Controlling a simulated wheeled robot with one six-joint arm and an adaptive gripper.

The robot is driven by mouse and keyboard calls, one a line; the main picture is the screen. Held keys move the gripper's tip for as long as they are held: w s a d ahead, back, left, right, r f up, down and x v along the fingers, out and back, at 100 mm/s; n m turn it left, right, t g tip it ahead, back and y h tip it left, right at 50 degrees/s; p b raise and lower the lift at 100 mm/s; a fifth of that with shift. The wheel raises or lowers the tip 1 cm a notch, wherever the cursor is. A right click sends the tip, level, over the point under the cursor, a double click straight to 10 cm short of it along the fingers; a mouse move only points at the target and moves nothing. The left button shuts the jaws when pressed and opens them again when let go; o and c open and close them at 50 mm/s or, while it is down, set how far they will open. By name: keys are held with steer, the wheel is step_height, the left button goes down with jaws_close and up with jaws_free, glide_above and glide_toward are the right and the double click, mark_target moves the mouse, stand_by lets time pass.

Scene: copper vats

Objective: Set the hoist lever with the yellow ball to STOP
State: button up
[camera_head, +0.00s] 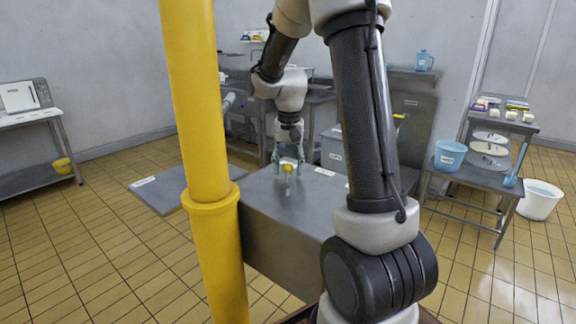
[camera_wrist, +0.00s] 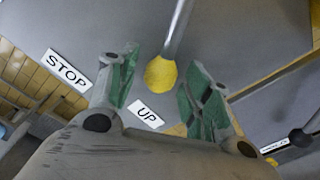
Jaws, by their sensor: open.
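The hoist lever has a yellow ball (camera_wrist: 160,74) on the end of a thin grey shaft (camera_wrist: 179,28). In the wrist view the ball shows between the two green-padded fingers of my gripper (camera_wrist: 162,62), with gaps on both sides. My gripper is open. A STOP label (camera_wrist: 68,69) lies to the left, outside the left finger. An UP label (camera_wrist: 147,114) shows between the fingers, close to the ball. In the head view my gripper (camera_head: 288,162) is over the grey metal box, with the yellow ball (camera_head: 287,168) small between its fingers.
A thick yellow post (camera_head: 200,120) stands in front of the grey box (camera_head: 270,215). A second lever with a black ball (camera_wrist: 300,138) shows at the right of the wrist view. A side table (camera_head: 485,182) with a blue bucket (camera_head: 449,156) stands right. Tiled floor is open at left.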

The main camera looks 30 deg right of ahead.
jaws_close()
steer(key=shift+d, duration=0.1)
steer(key=shift+s+d+m, duration=1.3)
steer(key=shift+m, duration=0.4)
steer(key=shift+s+d+m, duration=0.45)
steer(key=shift+s+m, duration=0.35)
steer(key=shift+m, duration=0.1)
steer(key=shift+s+d+m, duration=0.4)
steer(key=shift+s+m, duration=0.4)
steer(key=shift+m, duration=0.1)
jaws_free()
